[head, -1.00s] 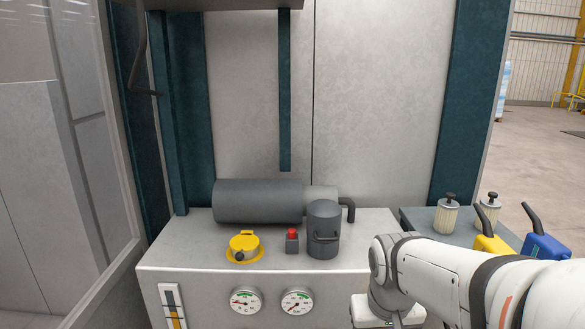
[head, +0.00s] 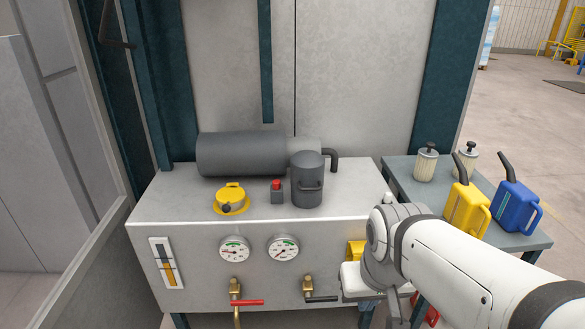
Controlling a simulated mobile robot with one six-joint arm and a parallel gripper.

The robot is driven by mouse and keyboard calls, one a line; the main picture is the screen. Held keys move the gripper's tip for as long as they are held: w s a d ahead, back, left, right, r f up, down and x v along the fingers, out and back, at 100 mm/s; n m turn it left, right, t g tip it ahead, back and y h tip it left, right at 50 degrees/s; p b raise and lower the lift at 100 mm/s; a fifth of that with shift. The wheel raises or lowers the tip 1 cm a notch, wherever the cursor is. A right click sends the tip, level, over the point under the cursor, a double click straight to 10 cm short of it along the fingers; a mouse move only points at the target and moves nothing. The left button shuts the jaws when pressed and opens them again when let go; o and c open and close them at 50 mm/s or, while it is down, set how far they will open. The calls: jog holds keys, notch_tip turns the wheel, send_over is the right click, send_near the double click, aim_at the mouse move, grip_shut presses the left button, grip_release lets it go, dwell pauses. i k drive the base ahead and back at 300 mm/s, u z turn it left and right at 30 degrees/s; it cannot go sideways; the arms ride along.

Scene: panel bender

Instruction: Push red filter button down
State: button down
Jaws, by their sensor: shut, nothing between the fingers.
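The red button (head: 276,184) sits on top of a small dark grey block on the top of the light grey cabinet (head: 160,205). It stands between the yellow cap (head: 231,199) on the left and the dark grey filter canister (head: 307,182) on the right. The button is raised above its block, and nothing touches it. My white arm comes in from the lower right, and its wrist is in front of the cabinet's right end, to the right of and lower than the button. My gripper's fingers cannot be made out in this view.
A large dark cylinder (head: 242,154) lies behind the button. Two gauges (head: 234,249) and valves with red and black handles are on the cabinet front. A side table (head: 400,190) on the right holds two pale filters, a yellow can (head: 464,210) and a blue can (head: 515,208).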

aim_at(276, 184)
jog(key=z, duration=0.05)
jog(key=k, duration=1.35)
jog(key=u, duration=0.6)
jog(key=i, duration=1.95)
jog(key=z, duration=0.55)
